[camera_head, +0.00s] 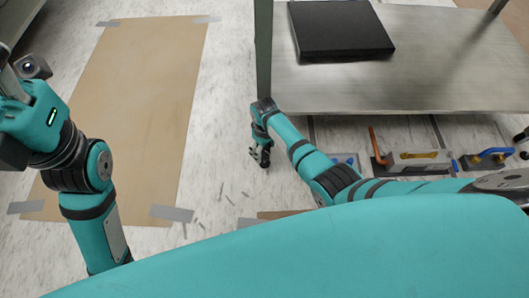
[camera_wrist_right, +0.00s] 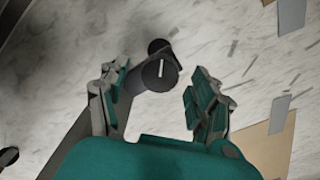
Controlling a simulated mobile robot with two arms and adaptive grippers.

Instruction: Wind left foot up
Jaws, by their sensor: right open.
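In the right wrist view, a dark cylindrical foot (camera_wrist_right: 158,74) with a pale slot mark sits between the two spread fingers of my right gripper (camera_wrist_right: 156,84). In the head view, my right gripper (camera_head: 261,156) is low by the floor, at the lower end of the front left metal post (camera_head: 263,48); the foot cannot be made out there. My left gripper (camera_head: 14,105) is at the left edge, far from the post, partly cut off; its fingers cannot be read.
A metal shelf (camera_head: 440,75) with a black slab (camera_head: 340,28) on it lies right of the post. Beneath its front edge are a red-handled tool (camera_head: 376,145) and a blue-handled tool (camera_head: 487,156). A taped brown sheet (camera_head: 145,100) covers the left floor.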

